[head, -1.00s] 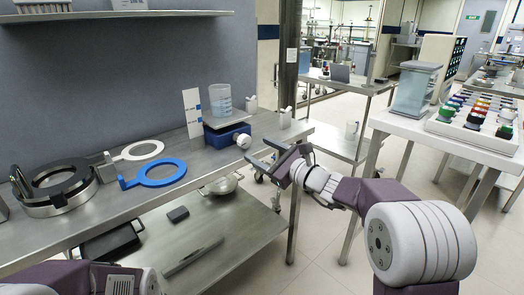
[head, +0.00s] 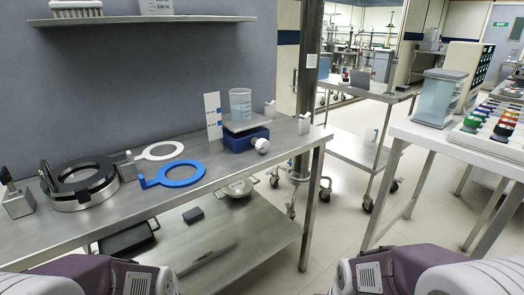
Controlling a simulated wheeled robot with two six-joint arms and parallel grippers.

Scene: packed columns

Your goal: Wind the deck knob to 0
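A blue lifting deck (head: 240,139) with a grey top plate stands near the right end of the steel bench. Its white round knob (head: 262,145) sticks out at the front right. A clear beaker (head: 240,104) stands on the plate. A white upright card (head: 213,115) with blue marks stands just left of the deck; its figures are too small to read. Parts of my two arms show at the bottom edge, but both grippers are outside the picture. Nothing touches the knob.
On the steel bench (head: 205,188) lie a blue ring (head: 180,174), a white ring (head: 160,151) and a dark round fixture (head: 82,182). A wall shelf (head: 150,19) hangs above. A white table (head: 470,148) stands at right, with open floor between.

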